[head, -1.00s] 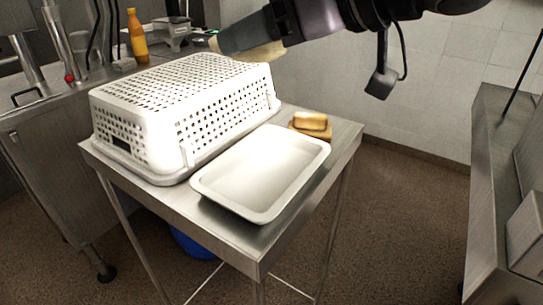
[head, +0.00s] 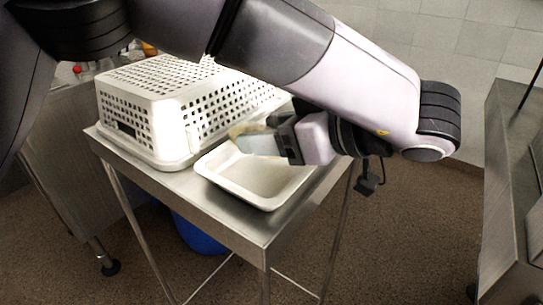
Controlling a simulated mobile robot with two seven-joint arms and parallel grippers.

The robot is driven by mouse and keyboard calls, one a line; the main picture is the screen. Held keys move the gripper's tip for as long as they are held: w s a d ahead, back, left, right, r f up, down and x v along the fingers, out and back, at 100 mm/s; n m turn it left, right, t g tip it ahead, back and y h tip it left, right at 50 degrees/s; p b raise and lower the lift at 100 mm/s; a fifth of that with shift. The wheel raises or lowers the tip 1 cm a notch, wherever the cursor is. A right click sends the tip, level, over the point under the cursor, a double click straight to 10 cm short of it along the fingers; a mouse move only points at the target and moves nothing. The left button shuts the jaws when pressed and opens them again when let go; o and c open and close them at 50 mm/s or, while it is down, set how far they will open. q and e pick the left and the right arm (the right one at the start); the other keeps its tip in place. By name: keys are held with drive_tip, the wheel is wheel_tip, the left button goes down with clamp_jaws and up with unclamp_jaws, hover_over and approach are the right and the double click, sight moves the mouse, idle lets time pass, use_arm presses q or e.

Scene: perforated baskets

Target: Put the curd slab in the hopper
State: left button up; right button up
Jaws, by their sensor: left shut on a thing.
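My left gripper (head: 250,140) hangs above the white tray on the steel table, its fingers pointing left. It is shut on a pale yellowish piece, which I take to be the curd slab (head: 240,129); only its edge shows past the finger. The slab is close to the front right side of the white perforated basket, and I cannot tell whether they touch. I cannot make out a hopper for certain. My right gripper is not in view.
The white perforated basket (head: 150,105) sits upside down on the steel table. The shallow white tray (head: 262,200) lies in front of it and looks empty where visible. A blue container (head: 200,235) is under the table. A steel counter (head: 500,190) stands at right.

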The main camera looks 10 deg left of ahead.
sight(270, 176)
use_arm(q)
drive_tip(key=shift+f, duration=2.2)
drive_tip(key=o, duration=1.1)
drive_tip(key=shift+o, duration=0.2)
